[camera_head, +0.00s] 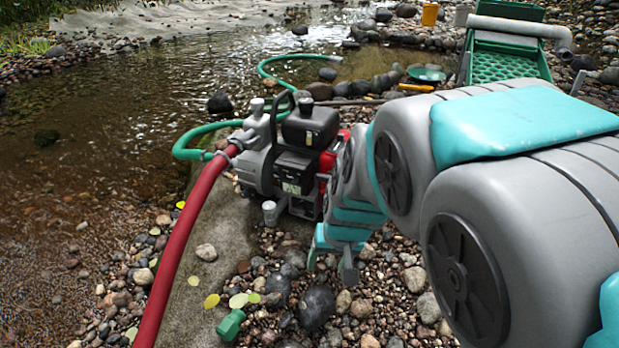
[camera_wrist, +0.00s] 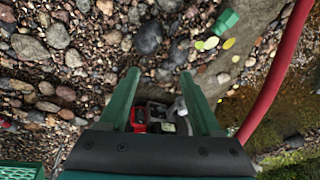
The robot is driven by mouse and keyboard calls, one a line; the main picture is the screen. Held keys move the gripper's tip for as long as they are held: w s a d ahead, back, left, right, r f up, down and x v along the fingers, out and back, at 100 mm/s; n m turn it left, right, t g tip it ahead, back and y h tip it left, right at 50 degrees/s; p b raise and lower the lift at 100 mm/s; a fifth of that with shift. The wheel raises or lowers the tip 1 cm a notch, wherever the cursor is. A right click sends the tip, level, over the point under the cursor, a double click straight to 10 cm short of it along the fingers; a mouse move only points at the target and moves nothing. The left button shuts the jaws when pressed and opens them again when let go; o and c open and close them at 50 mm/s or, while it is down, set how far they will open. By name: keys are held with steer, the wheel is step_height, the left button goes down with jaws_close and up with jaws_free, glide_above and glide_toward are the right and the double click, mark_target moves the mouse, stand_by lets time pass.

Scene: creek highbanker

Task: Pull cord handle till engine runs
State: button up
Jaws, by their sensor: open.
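The engine (camera_head: 308,130), with a black top, grey front and red side housing, sits joined to a grey pump (camera_head: 256,165) on a concrete slab by the water. I cannot make out the cord handle in either view; my arm hides the engine's right side. My gripper (camera_head: 331,266) hangs fingers-down just right of and in front of the engine, over gravel. In the wrist view my gripper (camera_wrist: 162,88) has its two green fingers wide apart with nothing held between them. Part of the engine's red housing (camera_wrist: 138,118) shows between the finger bases.
A red hose (camera_head: 180,245) runs from the pump to the front, and a green hose (camera_head: 190,142) loops into the creek. A green fitting (camera_head: 231,325) lies on the slab. A green sluice (camera_head: 505,65) stands at the back right. Stones cover the ground.

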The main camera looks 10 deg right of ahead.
steer(key=o, duration=0.5)
steer(key=w+f+m+t+h, duration=0.1)
steer(key=w+f+t, duration=0.1)
steer(key=w, duration=0.8)
steer(key=w+a+f+m+t, duration=0.1)
steer(key=w+f+t, duration=0.1)
steer(key=w, duration=0.7)
steer(key=shift+w+t+h, duration=0.35)
steer(key=shift+t+h, duration=0.05)
steer(key=shift+t, duration=0.2)
steer(key=m+t+h, duration=0.3)
steer(key=t+h, duration=0.3)
steer(key=h, duration=0.2)
glide_toward(326, 179)
steer(key=shift+y, duration=0.3)
steer(key=b+x, duration=0.1)
steer(key=x, duration=0.6)
steer(key=shift+d, duration=0.3)
steer(key=shift+w+d+f, duration=0.1)
steer(key=shift+w+d, duration=0.15)
steer(key=shift+w, duration=0.4)
